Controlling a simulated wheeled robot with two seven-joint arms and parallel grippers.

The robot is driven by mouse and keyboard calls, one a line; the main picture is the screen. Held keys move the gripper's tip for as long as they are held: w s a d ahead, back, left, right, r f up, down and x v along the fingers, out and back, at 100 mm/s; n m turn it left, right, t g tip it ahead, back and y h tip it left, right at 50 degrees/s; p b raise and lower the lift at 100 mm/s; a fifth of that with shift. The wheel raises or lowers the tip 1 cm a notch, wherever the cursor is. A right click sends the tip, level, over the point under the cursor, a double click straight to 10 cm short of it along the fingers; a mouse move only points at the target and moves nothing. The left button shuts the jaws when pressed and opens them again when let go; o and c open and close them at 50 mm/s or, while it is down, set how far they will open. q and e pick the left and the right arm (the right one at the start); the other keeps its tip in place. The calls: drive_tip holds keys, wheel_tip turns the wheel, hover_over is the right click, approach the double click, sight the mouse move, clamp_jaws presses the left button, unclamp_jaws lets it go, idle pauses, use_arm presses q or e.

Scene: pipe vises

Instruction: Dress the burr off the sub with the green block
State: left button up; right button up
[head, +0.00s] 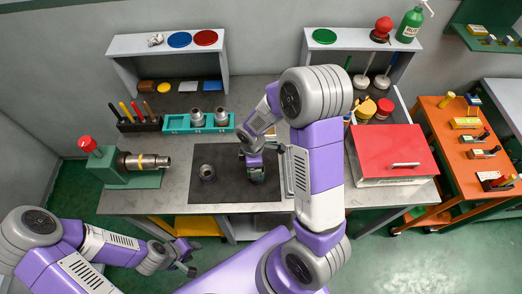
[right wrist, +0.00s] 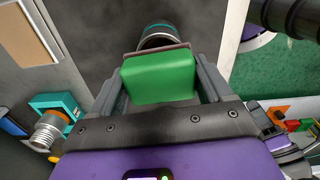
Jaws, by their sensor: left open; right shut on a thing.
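My right gripper (head: 252,172) is over the dark mat (head: 232,192) on the bench. In the right wrist view it is shut on the green block (right wrist: 158,78), which has a brown edge on its far side. A steel sub with a teal ring (right wrist: 158,37) stands just beyond the block, partly hidden by it; I cannot tell whether they touch. In the head view this seems to be the round metal sub (head: 207,173) on the mat, left of the right gripper. No burr can be made out. My left gripper (head: 187,257) is open and empty, low in front of the bench.
A green vise (head: 130,178) holding a pipe stands at the bench's left. A teal rack (head: 180,124) with two metal fittings and a tool holder (head: 138,125) are behind the mat. A red-lidded box (head: 392,152) stands at right. Shelves line the back.

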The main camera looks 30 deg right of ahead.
drive_tip(key=shift+w+a, duration=0.15)
drive_tip(key=shift+a, duration=0.25)
wheel_tip(320, 180, up, 3)
drive_tip(key=shift+w+d+f+p, duration=0.1)
drive_tip(key=shift+p, duration=0.75)
drive_tip(key=shift+s+r+p, duration=0.2)
drive_tip(key=shift+r+p, duration=0.35)
drive_tip(key=shift+r, duration=0.2)
wheel_tip(320, 180, up, 2)
drive_tip(key=shift+w+r+p, duration=0.1)
drive_tip(key=shift+p, duration=0.8)
drive_tip(key=shift+r+p, duration=0.65)
drive_tip(key=shift+r, duration=0.25)
